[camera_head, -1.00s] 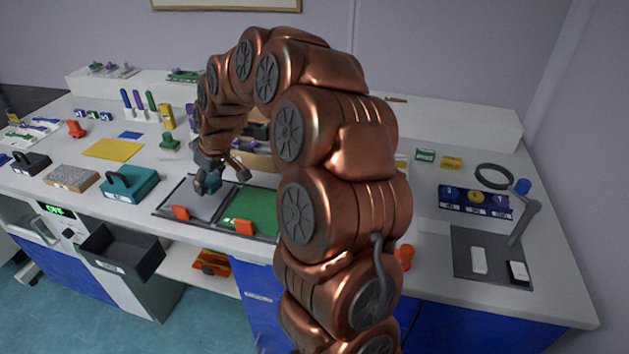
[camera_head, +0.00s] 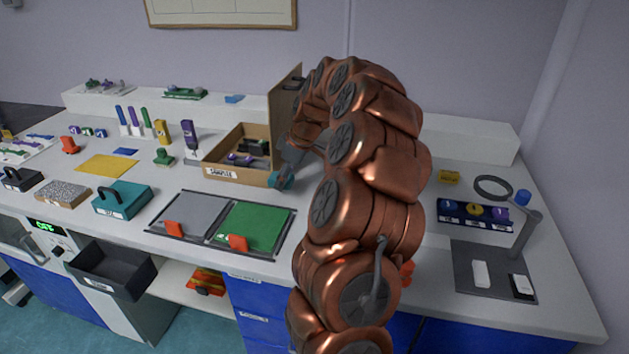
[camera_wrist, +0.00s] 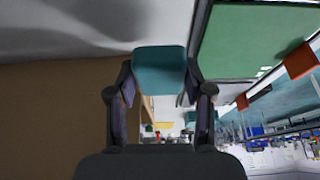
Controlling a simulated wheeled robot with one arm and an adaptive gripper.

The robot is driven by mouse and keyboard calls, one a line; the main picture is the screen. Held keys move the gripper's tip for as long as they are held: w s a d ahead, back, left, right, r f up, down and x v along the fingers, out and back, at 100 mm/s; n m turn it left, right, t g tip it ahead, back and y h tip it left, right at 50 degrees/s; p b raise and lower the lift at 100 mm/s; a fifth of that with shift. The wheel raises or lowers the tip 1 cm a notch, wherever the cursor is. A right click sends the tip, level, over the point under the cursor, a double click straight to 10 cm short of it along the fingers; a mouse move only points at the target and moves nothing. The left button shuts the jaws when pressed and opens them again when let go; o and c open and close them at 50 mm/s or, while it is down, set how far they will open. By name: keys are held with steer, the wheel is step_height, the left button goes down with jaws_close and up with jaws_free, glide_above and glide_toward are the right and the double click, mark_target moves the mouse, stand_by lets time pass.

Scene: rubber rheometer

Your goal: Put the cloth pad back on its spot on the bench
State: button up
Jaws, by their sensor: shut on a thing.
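My gripper (camera_head: 287,172) is beside the right end of the wooden samples box, behind the green plate. It is shut on a teal block-like piece, which I take to be the cloth pad (camera_head: 280,181). In the wrist view the pad (camera_wrist: 159,72) sits between the two fingertips (camera_wrist: 158,88). It cannot be told whether the pad touches the bench. The pad's spot on the bench cannot be made out; my arm hides part of the bench to the right.
The samples box (camera_head: 232,175) with its raised lid (camera_head: 285,105) stands close on the left. The grey plate (camera_head: 190,212) and green plate (camera_head: 252,226) lie in front, with orange clips. A teal handled box (camera_head: 124,199) and yellow mat (camera_head: 106,164) are farther left.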

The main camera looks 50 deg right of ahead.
steer(key=p, duration=0.2)
glide_above(310, 190)
steer(key=s, duration=0.1)
steer(key=shift+d+f, duration=0.4)
steer(key=shift+f, duration=1.75)
steer(key=shift+f, duration=0.15)
steer(key=o, duration=1.1)
steer(key=b+v, duration=0.2)
steer(key=v, duration=1)
steer(key=shift+a+r, duration=0.1)
steer(key=shift+r, duration=0.1)
